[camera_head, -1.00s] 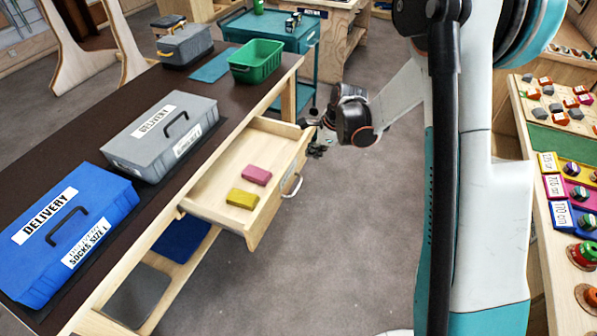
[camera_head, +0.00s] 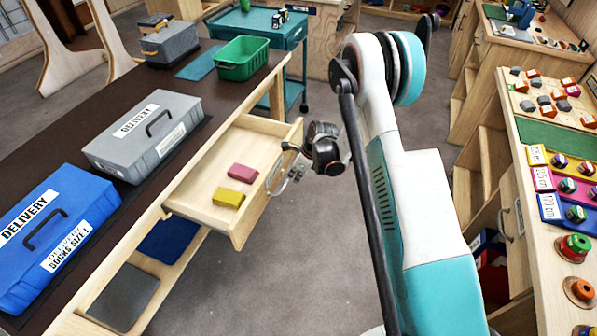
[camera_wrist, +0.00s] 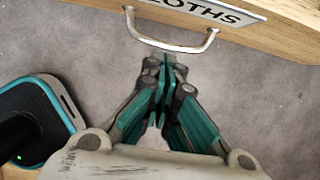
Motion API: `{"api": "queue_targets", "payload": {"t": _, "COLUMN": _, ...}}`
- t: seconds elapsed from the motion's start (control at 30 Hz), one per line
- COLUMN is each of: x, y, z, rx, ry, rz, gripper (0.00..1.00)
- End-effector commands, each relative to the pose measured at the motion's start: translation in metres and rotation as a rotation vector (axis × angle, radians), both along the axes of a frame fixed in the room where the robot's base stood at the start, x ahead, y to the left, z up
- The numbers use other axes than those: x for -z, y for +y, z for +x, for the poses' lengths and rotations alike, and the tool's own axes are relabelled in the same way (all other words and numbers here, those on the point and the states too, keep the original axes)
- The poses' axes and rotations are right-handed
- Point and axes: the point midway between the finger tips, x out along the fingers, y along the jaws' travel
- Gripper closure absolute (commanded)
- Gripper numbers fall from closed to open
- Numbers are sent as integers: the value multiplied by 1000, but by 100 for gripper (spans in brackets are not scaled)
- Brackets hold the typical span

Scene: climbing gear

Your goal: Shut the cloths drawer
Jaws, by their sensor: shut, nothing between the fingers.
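The cloths drawer (camera_head: 187,205) is pulled out from the dark-topped bench, with a pink cloth (camera_head: 241,173) and a yellow cloth (camera_head: 228,197) lying inside. In the wrist view its front (camera_wrist: 285,32) carries a label reading "LOTHS", the rest cut off. A metal bow handle (camera_wrist: 172,46) is fixed to that front. My gripper (camera_wrist: 165,62) is shut and empty, its tips just below the handle in the picture. I cannot tell whether they touch it. In the head view my gripper (camera_head: 289,165) is in front of the drawer front and partly covers the handle.
On the bench stand a blue delivery box (camera_head: 50,235), a grey delivery box (camera_head: 150,135) and a green bin (camera_head: 243,58). Grey floor is free in front of the drawer.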

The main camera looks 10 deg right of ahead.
Motion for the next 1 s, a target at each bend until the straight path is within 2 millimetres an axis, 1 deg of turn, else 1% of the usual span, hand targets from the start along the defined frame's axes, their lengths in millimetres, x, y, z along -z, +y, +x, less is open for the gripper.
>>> {"api": "queue_targets", "payload": {"t": 0.03, "x": 12, "y": 3, "z": 2, "rx": -1, "ry": 0, "rz": 0, "gripper": 100}}
{"api": "queue_targets", "payload": {"t": 0.13, "x": 29, "y": 9, "z": 6, "rx": 0, "ry": 0, "rz": 0, "gripper": 100}}
{"api": "queue_targets", "payload": {"t": 0.2, "x": 24, "y": 20, "z": 14, "rx": -3, "ry": 0, "rz": 0, "gripper": 100}}
{"api": "queue_targets", "payload": {"t": 0.4, "x": 23, "y": 36, "z": 26, "rx": -1, "ry": 0, "rz": -1, "gripper": 100}}
{"api": "queue_targets", "payload": {"t": 1.0, "x": 22, "y": 43, "z": 31, "rx": -1, "ry": 0, "rz": 0, "gripper": 100}}
